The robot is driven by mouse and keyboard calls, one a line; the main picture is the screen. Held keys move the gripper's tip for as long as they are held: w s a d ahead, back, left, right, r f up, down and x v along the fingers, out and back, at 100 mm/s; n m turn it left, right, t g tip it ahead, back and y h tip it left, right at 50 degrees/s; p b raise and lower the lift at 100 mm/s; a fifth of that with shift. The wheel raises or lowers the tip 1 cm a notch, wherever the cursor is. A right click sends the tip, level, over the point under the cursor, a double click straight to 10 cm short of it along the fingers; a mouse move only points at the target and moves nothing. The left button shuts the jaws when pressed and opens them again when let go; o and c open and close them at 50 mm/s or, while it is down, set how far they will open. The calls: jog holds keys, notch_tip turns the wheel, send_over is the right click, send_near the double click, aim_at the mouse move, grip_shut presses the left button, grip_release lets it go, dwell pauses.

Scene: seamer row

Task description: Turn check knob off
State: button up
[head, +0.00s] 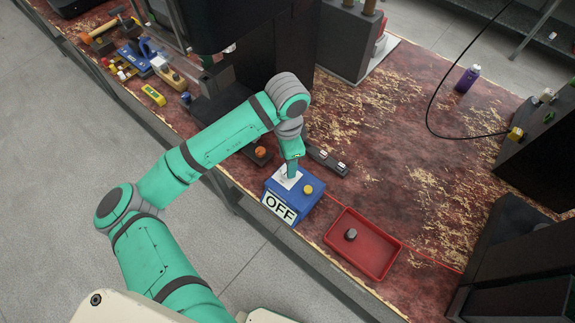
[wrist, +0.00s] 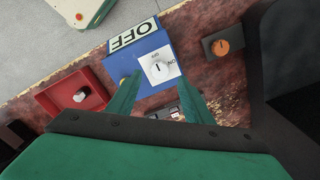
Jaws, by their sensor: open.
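The blue box (head: 312,207) stands near the front edge of the bench, with a large OFF sign (head: 279,208) on its front. In the wrist view, a round white knob (wrist: 158,69) sits on a white plate on the blue box (wrist: 148,45). The plate has small lettering above and to the right of the knob. Which mark the knob points to is too small to tell. My gripper (wrist: 158,77) is open, its green fingertips on either side of the knob; contact is unclear. In the head view, my gripper (head: 290,172) hides the knob.
A yellow button (head: 308,189) is on the box beside the plate. A red tray (head: 388,262) with a grey knob-like piece (head: 351,234) lies to the right. An orange knob unit (head: 260,153) is to the left; a dark switch strip (head: 327,160) lies behind.

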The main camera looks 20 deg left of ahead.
notch_tip(320, 180, up, 6)
jog(key=shift+r, duration=0.15)
dwell(0.6)
